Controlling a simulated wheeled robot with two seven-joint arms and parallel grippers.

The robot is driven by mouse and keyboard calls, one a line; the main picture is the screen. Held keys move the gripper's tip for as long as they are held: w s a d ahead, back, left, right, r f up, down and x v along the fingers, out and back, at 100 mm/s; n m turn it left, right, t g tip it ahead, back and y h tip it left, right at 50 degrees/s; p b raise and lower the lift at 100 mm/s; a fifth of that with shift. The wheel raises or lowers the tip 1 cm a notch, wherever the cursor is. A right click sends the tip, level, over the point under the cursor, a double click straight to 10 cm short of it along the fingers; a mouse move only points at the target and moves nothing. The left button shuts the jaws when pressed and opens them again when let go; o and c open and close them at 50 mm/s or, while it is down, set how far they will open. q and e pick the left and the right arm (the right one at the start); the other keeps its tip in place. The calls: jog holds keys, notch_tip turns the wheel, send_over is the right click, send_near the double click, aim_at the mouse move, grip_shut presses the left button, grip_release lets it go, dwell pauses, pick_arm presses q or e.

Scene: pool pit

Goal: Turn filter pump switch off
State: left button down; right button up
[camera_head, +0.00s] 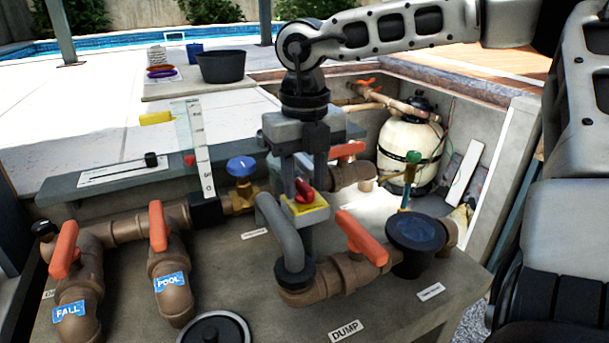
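A red rotary knob (304,190) sits on a yellow plate (318,209) in the middle of the view; it looks like the pump switch. No label for it is readable. My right gripper (303,178) points down just above the knob. Its two fingers are apart, with a gap showing between them, and it looks empty. The fingertips lie close to the knob and plate, but I cannot tell whether they touch. My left gripper is not in view.
Brown pipes with orange handles, labelled FALL (69,311), POOL (170,282) and DUMP (344,331), stand around the switch. A grey curved pipe (277,225) is close at its left. A blue valve (241,167) and a cream filter tank (408,150) stand farther back.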

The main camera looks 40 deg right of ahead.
grip_shut()
jog(key=shift+n, duration=0.4)
jog(key=n+b, duration=0.2)
jog(key=n, duration=0.1)
jog(key=shift+n, duration=0.3)
jog(key=n, duration=0.4)
jog(key=shift+n+b, duration=0.3)
jog(key=shift+b, duration=0.1)
jog(key=n, duration=0.4)
jog(key=shift+n, duration=2.5)
